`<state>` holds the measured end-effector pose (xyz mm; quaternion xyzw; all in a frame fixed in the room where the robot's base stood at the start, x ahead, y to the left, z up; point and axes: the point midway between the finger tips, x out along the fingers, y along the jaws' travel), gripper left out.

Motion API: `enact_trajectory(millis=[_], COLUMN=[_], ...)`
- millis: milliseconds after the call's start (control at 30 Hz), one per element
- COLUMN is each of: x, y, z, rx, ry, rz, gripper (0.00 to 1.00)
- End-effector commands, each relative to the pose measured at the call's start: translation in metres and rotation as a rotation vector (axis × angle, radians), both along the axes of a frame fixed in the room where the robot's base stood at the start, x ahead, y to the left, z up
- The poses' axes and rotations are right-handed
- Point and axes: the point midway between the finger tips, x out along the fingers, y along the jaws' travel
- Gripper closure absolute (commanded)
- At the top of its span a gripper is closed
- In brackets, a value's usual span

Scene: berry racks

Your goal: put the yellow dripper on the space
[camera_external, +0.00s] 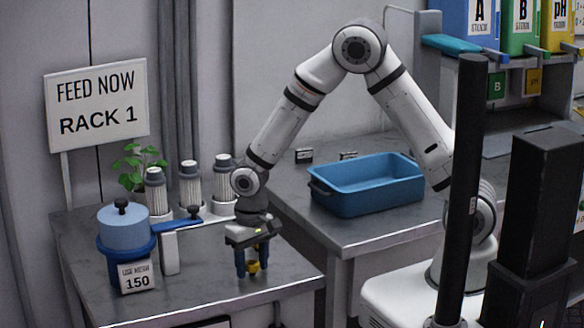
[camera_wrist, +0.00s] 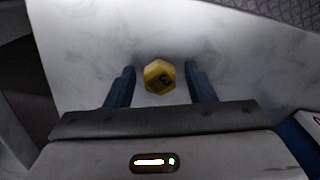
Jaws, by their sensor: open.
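The yellow dripper (camera_external: 253,267) stands on the grey table at the left, near its front edge. I cannot make out which spot is the space.
Left of my gripper stand a blue pot (camera_external: 125,222) with a long handle, a white upright block (camera_external: 169,253) and a sign reading 150 (camera_external: 137,277). Several white-and-grey bottles (camera_external: 190,186) and a plant (camera_external: 138,166) stand behind. An empty blue tray (camera_external: 345,200) sits on the right table.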

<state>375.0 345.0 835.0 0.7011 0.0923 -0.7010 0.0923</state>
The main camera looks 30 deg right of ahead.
Motion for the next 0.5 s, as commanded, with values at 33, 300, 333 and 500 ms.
enact_trajectory(millis=[33, 300, 333, 500], x=[0.000, 0.001, 0.001, 0.001], y=[0.000, 0.001, 0.001, 0.001], z=[0.003, 0.048, 0.055, 0.090], rx=[0.000, 0.004, 0.005, 0.004], ry=[0.000, -0.004, -0.005, -0.004], rz=[0.000, 0.000, 0.000, 0.000], gripper=[0.51, 0.51, 0.51, 0.51])
